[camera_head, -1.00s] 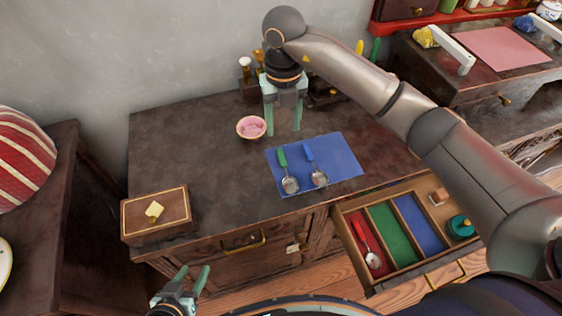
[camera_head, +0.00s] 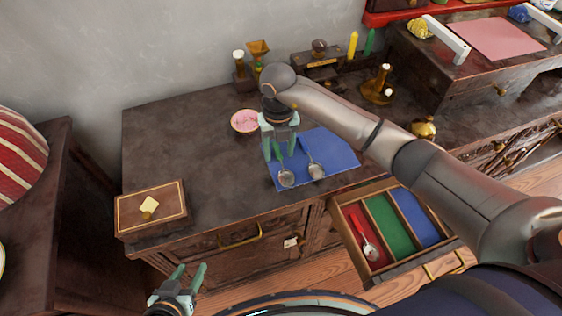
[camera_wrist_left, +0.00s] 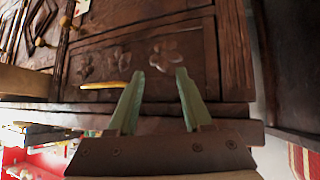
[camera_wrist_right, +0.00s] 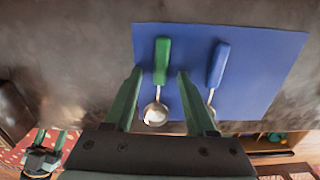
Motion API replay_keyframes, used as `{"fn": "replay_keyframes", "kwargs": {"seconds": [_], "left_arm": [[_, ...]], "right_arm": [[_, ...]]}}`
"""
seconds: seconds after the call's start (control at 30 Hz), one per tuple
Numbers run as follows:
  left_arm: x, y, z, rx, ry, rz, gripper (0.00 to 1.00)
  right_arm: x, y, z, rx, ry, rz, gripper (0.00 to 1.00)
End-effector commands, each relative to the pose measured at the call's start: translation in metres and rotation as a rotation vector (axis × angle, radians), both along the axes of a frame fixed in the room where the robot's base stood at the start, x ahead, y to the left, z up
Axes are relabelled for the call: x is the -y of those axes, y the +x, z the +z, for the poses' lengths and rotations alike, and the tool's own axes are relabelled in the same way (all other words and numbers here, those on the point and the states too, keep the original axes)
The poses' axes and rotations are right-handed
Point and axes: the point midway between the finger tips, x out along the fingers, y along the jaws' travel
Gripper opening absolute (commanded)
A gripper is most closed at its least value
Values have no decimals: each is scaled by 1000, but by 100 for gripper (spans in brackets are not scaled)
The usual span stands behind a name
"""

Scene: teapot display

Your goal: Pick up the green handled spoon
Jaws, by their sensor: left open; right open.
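The green handled spoon (camera_head: 287,178) lies on a blue mat (camera_head: 340,152) on the dark cabinet top, left of a blue handled spoon (camera_head: 316,170). My right gripper (camera_head: 280,155) is open and empty, over the mat's left part, its fingers covering much of the green handle in the head view. In the right wrist view, the green handled spoon (camera_wrist_right: 160,62) shows between and beyond the open fingertips (camera_wrist_right: 159,72); the blue handled spoon (camera_wrist_right: 218,65) is to its right. My left gripper (camera_head: 188,278) is open and empty in front of the cabinet, with its fingers (camera_wrist_left: 155,75) apart.
A pink bowl (camera_head: 245,121) stands behind the mat. A wooden box (camera_head: 151,209) is at the front left. An open drawer (camera_head: 350,235) at the front right has red, green and blue compartments, with a spoon (camera_head: 369,246) in the red one.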

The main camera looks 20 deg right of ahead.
Motion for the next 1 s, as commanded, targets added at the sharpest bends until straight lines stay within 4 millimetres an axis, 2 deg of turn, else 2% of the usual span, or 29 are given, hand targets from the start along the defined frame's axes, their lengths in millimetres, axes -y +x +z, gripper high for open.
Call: {"fn": "replay_keyframes", "kwargs": {"seconds": [0.17,0.67,1.0], "left_arm": [[0,0,1,1,0,0,50],[0,0,2,3,0,1,50],[0,0,2,3,0,1,50]], "right_arm": [[0,0,0,1,1,0,55],[0,0,1,1,1,0,0],[0,1,1,1,1,0,0]]}}
